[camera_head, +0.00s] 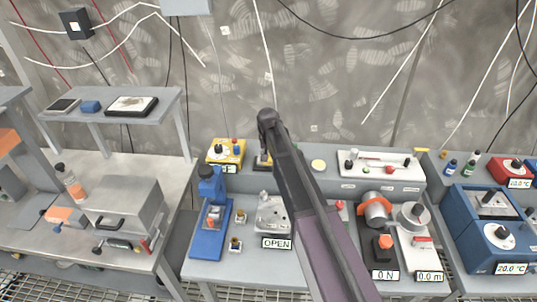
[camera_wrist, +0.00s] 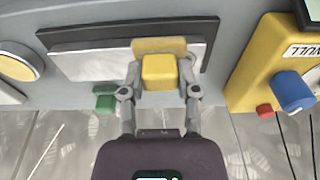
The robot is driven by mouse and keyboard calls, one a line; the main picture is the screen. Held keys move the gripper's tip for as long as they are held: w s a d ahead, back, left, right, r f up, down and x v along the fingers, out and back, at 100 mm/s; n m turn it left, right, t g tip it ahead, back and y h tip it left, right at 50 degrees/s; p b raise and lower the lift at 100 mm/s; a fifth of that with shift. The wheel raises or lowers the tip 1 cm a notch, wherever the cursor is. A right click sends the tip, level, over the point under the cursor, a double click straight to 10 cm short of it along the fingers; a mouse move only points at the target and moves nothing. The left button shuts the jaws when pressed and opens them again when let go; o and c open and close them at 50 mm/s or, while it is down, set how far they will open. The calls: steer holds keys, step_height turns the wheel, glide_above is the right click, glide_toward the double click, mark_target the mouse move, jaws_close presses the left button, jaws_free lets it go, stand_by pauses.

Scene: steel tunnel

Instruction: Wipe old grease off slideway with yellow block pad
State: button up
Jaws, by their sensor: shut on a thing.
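In the wrist view my gripper (camera_wrist: 160,78) is shut on the yellow block pad (camera_wrist: 161,72), with one finger on each side. The slideway (camera_wrist: 90,62) is a bright metal strip in a dark frame. The pad is over its lower middle edge; I cannot tell whether it touches. A dull yellow patch of grease (camera_wrist: 158,45) lies on the strip just beyond the pad.
A yellow box with a blue knob (camera_wrist: 270,75) stands right of the slideway in the wrist view. A cream disc (camera_wrist: 17,66) is at left and a small green block (camera_wrist: 105,102) is near the left finger. A blue press (camera_head: 210,215) stands on the bench in the head view.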

steer(key=shift+a, duration=0.15)
steer(key=shift+a+f, duration=0.1)
steer(key=shift+a, duration=0.45)
stand_by(0.3)
steer(key=shift+w, duration=0.15)
steer(key=shift+w+d, duration=0.1)
steer(key=shift+w, duration=1.85)
steer(key=shift+s, duration=0.2)
jaws_close()
steer(key=shift+s, duration=1.9)
steer(key=shift+r+p, duration=2.9)
steer(key=shift+r, duration=0.1)
